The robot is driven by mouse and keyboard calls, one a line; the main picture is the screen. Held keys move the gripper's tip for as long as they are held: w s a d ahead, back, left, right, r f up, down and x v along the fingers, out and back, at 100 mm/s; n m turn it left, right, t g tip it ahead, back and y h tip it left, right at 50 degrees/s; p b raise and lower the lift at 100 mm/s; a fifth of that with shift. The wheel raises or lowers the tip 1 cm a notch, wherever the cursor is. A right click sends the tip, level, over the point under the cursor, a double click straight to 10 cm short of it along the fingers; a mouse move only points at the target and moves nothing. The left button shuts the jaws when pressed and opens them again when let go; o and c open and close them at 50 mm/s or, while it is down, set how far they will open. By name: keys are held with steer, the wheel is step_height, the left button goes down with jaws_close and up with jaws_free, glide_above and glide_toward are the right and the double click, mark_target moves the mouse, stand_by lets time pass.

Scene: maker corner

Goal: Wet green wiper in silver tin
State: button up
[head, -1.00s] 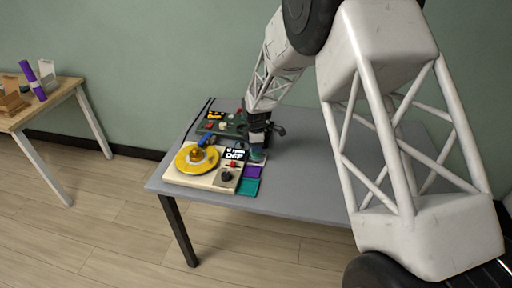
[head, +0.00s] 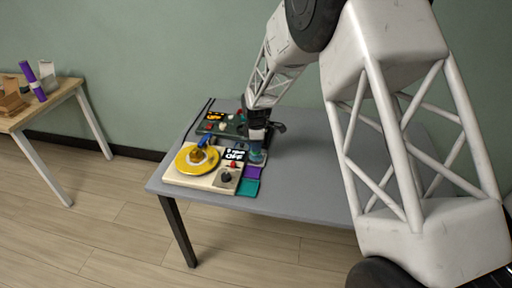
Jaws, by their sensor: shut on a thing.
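My gripper (head: 257,143) points down over the right side of the cream machine on the grey table. It is shut on a small teal-green piece (head: 257,157), which looks like the green wiper. The piece is low, close to the strip of coloured squares; I cannot tell whether it touches anything below. I cannot make out the silver tin; it may be hidden by my gripper or too small to tell.
The cream machine (head: 175,178) carries a yellow disc (head: 184,163) and an OFF display (head: 234,154). Purple (head: 253,172) and teal (head: 248,187) squares lie beside it. A dark green box (head: 230,128) stands behind. The grey table's (head: 305,180) right part is clear.

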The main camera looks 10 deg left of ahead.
steer(key=shift+r, duration=2.55)
steer(key=shift+d, duration=0.1)
steer(key=shift+w+d+f+m, duration=0.1)
steer(key=shift+w+d+m, duration=0.3)
steer(key=shift+d, duration=0.1)
steer(key=w+d+f+m, duration=0.2)
steer(key=w+d+m, duration=0.2)
steer(key=d+m, duration=0.3)
steer(key=w+d+f+m, duration=0.2)
steer(key=w+d+m, duration=0.3)
steer(key=d, duration=1)
steer(key=w+d+f+m, duration=0.2)
steer(key=w+d+m, duration=0.2)
steer(key=d+m, duration=0.6)
steer(key=shift+w+d+m, duration=0.3)
steer(key=shift+d+m, duration=0.1)
steer(key=shift+d, duration=0.3)
steer(key=shift+w+d+m, duration=0.1)
steer(key=shift+d+m, duration=0.3)
steer(key=shift+d, duration=0.25)
